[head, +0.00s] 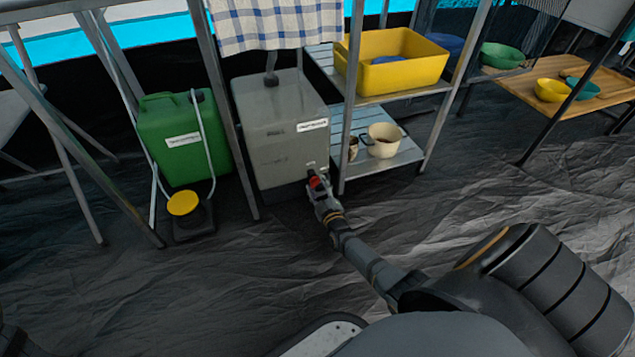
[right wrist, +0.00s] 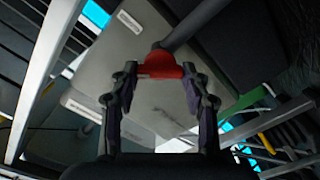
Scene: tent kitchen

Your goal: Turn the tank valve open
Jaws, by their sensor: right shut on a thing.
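The grey tank (head: 278,125) with a white label stands on the floor in the middle of the head view. Its red valve handle (head: 315,182) sits low at the tank's front right corner. My right gripper (head: 319,187) reaches it from the lower right and is shut on the handle. In the right wrist view the red handle (right wrist: 160,66) lies between the two fingertips, with the grey tank (right wrist: 150,42) behind it. The exact finger contact is partly hidden in the head view.
A green jerrycan (head: 183,135) and a yellow-topped foot pump (head: 183,204) stand left of the tank. A metal shelf on the right holds a yellow tub (head: 425,72) and a cream mug (head: 382,141); its post (head: 348,110) is close beside the valve. The front floor is clear.

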